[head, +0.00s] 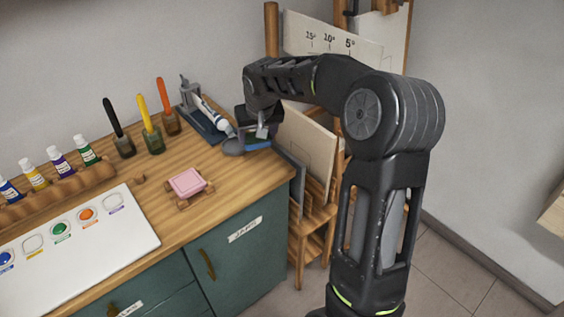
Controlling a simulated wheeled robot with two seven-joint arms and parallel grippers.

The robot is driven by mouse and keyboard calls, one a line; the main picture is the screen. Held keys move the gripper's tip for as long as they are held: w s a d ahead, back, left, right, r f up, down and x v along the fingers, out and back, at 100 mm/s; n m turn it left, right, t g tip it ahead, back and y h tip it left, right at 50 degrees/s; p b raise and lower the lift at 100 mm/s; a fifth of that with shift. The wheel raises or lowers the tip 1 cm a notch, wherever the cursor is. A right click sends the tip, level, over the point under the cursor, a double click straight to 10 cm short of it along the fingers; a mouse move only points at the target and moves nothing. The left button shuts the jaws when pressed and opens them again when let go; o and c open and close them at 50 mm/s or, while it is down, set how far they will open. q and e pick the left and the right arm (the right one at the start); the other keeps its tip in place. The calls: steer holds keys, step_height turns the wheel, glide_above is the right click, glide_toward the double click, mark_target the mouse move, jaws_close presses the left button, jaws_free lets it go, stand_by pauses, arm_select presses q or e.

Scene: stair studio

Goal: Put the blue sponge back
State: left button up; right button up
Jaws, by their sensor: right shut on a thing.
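The blue sponge (258,146) shows as a small blue strip near the right back edge of the wooden counter. My right gripper (261,134) points down over it and is shut on it; the arm hides part of the grip. I cannot tell whether the sponge touches the counter. A pink sponge-like block (187,182) lies on a small wooden rack (182,203) at the counter's front. My left gripper is out of view.
A dark stand with a white and blue tube (212,115) is just left of my right gripper. Jars with brushes (152,138) and several paint bottles (60,160) line the back. A white palette (120,228) lies at front left. Boards (308,142) lean in a rack beyond the counter's right edge.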

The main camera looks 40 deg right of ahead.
mark_target(258, 148)
steer(key=shift+a+r, duration=0.1)
steer(key=shift+a, duration=0.1)
steer(key=shift+d+f, duration=0.1)
steer(key=shift+f, duration=0.25)
steer(key=shift+f+p, duration=0.55)
steer(key=shift+f, duration=2.25)
step_height(258, 148, down, 3)
steer(key=shift+r+p, duration=0.1)
steer(key=shift+p, duration=0.2)
steer(key=shift+f, duration=0.55)
